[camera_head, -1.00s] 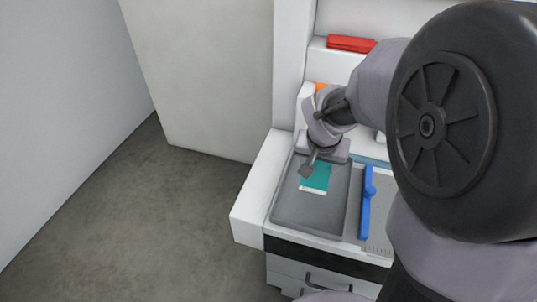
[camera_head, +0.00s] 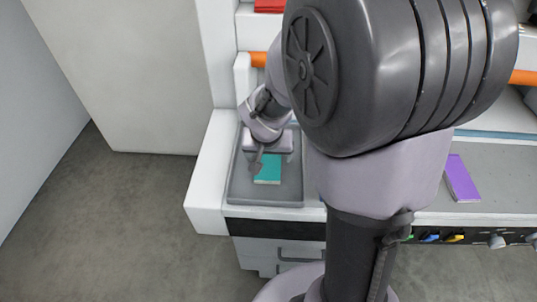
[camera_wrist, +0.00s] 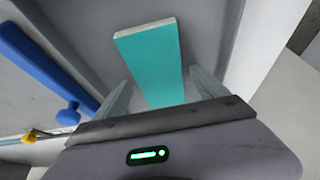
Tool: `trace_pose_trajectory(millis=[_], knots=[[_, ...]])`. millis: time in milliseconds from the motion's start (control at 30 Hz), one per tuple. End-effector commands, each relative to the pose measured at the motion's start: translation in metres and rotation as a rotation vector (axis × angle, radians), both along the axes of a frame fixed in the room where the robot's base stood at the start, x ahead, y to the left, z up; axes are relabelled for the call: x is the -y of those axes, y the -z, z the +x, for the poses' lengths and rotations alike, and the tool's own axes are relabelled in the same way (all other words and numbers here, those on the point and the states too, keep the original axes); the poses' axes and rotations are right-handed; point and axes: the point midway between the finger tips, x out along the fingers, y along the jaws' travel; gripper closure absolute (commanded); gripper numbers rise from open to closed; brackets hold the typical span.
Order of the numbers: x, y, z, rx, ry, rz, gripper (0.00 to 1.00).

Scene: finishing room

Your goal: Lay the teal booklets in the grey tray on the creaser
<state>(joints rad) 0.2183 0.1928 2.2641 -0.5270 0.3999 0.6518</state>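A teal booklet (camera_head: 267,170) lies flat in the grey tray (camera_head: 262,198) at the left end of the creaser. My gripper (camera_head: 266,163) is low over the tray, at the booklet's far end. In the wrist view the booklet (camera_wrist: 152,60) runs between the two fingers of my gripper (camera_wrist: 160,88), which stand apart with a gap on each side. The gripper is open and empty. The grey tray (camera_wrist: 88,35) also shows there around the booklet. No second teal booklet shows; my arm hides much of the middle of the creaser.
A purple booklet (camera_head: 461,179) lies on the grey surface to the right of my arm. A blue bar with a round knob (camera_wrist: 40,65) is beside the tray in the wrist view. A red object (camera_head: 269,6) is on the shelf behind. Open floor (camera_head: 110,230) is at the left.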

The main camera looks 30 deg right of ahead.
Motion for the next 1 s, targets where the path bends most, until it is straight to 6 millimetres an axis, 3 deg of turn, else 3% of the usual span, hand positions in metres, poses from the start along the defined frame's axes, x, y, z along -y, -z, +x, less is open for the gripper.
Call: trace_pose_trajectory(millis=[167, 267, 533, 767, 867, 1000], knots=[[0.000, -0.001, 0.000, 0.000, 0.000, 0.000, 0.17], [-0.001, -0.012, -0.001, 0.001, 0.000, -0.001, 0.17], [-0.017, -0.084, -0.025, 0.005, 0.000, 0.000, 0.17], [-0.026, -0.115, -0.038, 0.002, 0.000, 0.001, 0.17], [-0.046, -0.139, -0.057, 0.033, -0.023, 0.030, 0.17], [-0.104, -0.180, -0.115, 0.108, -0.125, 0.149, 0.17]])
